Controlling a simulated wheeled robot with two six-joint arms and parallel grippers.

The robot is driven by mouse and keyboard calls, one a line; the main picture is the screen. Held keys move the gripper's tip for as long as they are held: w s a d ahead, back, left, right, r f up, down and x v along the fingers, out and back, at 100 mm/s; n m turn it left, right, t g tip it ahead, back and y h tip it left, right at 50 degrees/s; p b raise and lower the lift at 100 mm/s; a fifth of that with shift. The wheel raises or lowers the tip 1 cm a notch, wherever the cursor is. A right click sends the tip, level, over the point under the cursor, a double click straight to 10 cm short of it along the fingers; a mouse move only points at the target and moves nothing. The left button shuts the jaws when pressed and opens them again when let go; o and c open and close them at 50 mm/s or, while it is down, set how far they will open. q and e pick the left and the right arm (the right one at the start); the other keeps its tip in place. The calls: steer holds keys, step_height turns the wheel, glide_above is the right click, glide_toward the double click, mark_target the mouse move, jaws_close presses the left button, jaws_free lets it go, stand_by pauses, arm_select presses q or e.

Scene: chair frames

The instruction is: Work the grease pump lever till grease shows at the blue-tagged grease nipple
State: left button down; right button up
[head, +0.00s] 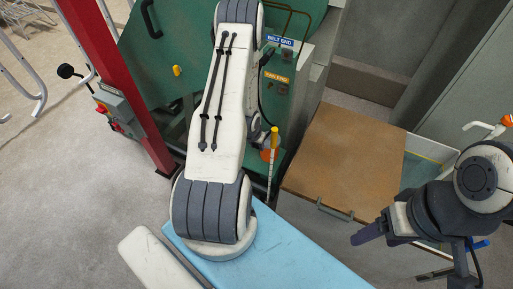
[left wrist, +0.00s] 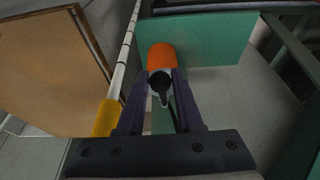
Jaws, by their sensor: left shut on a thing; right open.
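My left gripper (left wrist: 160,105) is shut on a grey round end with a dark middle, at the near end of an orange grip (left wrist: 160,56), which looks like the pump lever. In the head view the orange grip (head: 267,155) is small and my left arm hides most of the gripper. A white rod with a yellow end (left wrist: 106,118) stands beside it; the yellow end also shows in the head view (head: 275,136). The blue BELT END tag (head: 280,40) is on the green machine; its nipple is too small to judge for grease. My right gripper (head: 368,234) is open and empty.
A yellow FAN END tag (head: 277,77) sits below the blue tag. A red post (head: 115,70) with a switch box (head: 118,108) stands at left. A brown board (head: 345,155) lies on a bin at right. A light blue top (head: 290,250) is in front.

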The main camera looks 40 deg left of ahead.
arm_select(q)
steer(key=shift+w+a+r+p, duration=0.1)
steer(key=shift+w+r+p, duration=0.25)
steer(key=shift+r, duration=0.3)
steer(key=shift+w+r+p, duration=0.25)
steer(key=shift+w+r, duration=0.05)
steer(key=shift+r, duration=0.3)
steer(key=shift+w+a+r+p, duration=0.15)
steer(key=shift+w+r+p, duration=0.25)
steer(key=shift+r+p, duration=0.25)
steer(key=shift+c, duration=2.4)
jaws_free()
